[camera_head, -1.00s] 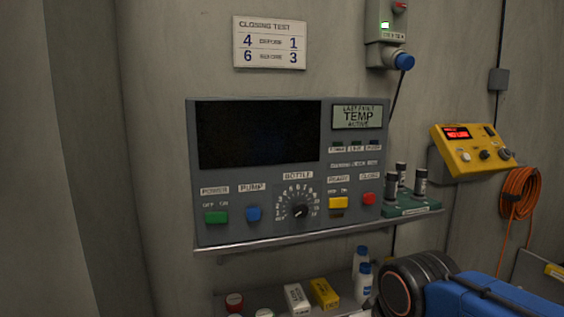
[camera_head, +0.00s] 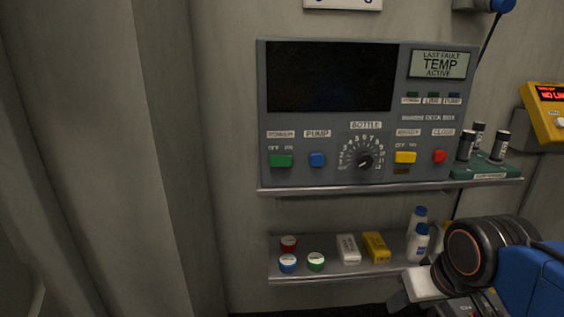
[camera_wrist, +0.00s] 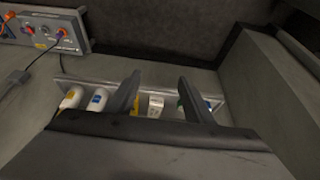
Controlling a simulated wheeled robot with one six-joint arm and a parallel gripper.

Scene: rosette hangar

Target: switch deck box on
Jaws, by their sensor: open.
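The deck box (camera_head: 262,110) is a grey panel on the wall in the head view. Its large screen (camera_head: 329,77) is dark. A small display (camera_head: 439,64) reads LAST FAULT TEMP ACTIVE. At its lower left is a green switch (camera_head: 281,160) under small OFF and ON marks; I cannot tell its setting. A blue button (camera_head: 317,159), a dark bottle dial (camera_head: 364,161), a yellow switch (camera_head: 405,157) and a red button (camera_head: 439,156) sit to its right. My gripper (camera_wrist: 158,76) is open and empty in the wrist view, above the lower shelf, away from the green switch.
The lower shelf (camera_head: 330,272) holds several small jars, a white box (camera_head: 348,248), a yellow box (camera_head: 376,247) and white bottles (camera_head: 418,243). A green holder (camera_head: 487,172) with dark cylinders stands right of the deck box. A yellow unit (camera_head: 545,118) hangs farther right.

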